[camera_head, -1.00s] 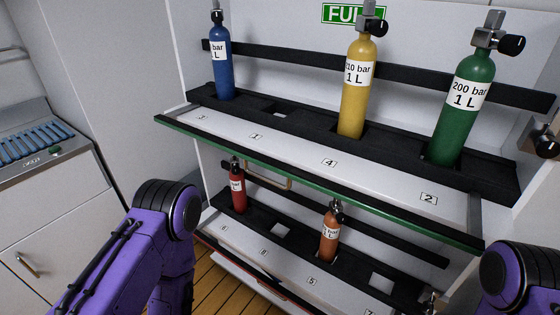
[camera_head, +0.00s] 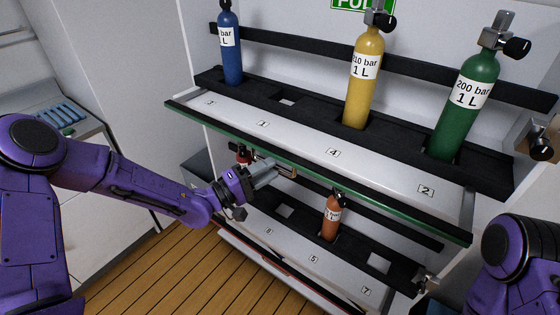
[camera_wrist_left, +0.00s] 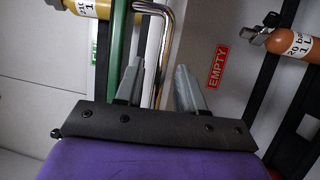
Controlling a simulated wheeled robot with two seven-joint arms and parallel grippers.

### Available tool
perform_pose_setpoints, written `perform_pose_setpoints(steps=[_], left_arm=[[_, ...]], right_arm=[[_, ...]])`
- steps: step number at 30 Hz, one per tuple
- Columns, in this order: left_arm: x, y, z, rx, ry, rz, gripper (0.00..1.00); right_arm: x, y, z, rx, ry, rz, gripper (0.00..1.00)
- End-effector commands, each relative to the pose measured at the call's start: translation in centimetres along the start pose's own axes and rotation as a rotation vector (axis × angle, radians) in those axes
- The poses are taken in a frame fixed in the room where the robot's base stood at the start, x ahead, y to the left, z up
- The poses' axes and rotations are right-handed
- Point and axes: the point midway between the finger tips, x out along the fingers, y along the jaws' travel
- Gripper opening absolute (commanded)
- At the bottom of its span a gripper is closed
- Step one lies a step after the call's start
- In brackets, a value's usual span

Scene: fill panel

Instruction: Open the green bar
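The green bar (camera_head: 330,177) is the long green front edge of the upper shelf. It also shows in the left wrist view (camera_wrist_left: 120,45), running alongside a shiny metal handle (camera_wrist_left: 163,50). My left gripper (camera_head: 285,168) is just below the left part of the green bar, at the handle. In the left wrist view, its grey fingers (camera_wrist_left: 160,82) are apart, with the handle's end running between them. Whether either finger touches the handle cannot be told. My right gripper is out of view; only part of that arm shows at the right.
Blue (camera_head: 229,45), yellow (camera_head: 362,80) and green (camera_head: 464,105) cylinders stand on the upper shelf. An orange cylinder (camera_head: 331,218) stands on the lower shelf; a red one (camera_head: 243,153) is mostly hidden by my left arm. A red EMPTY sign (camera_wrist_left: 218,66) shows between the shelves.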

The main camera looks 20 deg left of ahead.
Motion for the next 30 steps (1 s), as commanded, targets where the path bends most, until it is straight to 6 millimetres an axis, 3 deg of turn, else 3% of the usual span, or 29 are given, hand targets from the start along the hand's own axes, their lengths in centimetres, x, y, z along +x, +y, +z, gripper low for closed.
perform_pose_setpoints(steps=[6,16,17,20,26,30], left_arm=[[3.6,0.0,0.0,0.0,-0.001,-0.003,0.39],[4.3,-0.1,0.0,0.0,0.001,-0.001,0.39],[4.3,0.0,0.0,0.0,0.001,-0.001,0.32],[4.3,-0.1,0.0,0.0,0.001,-0.001,0.0],[4.3,0.3,0.0,-0.002,0.001,-0.007,0.0],[4.4,1.9,0.1,-0.021,-0.001,-0.058,0.0]], right_arm=[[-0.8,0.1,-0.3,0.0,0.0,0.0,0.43],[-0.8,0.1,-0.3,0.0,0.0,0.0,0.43],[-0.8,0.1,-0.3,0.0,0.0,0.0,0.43],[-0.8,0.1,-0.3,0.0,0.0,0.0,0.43],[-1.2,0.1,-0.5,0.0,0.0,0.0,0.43],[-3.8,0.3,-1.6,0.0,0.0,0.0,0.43]])
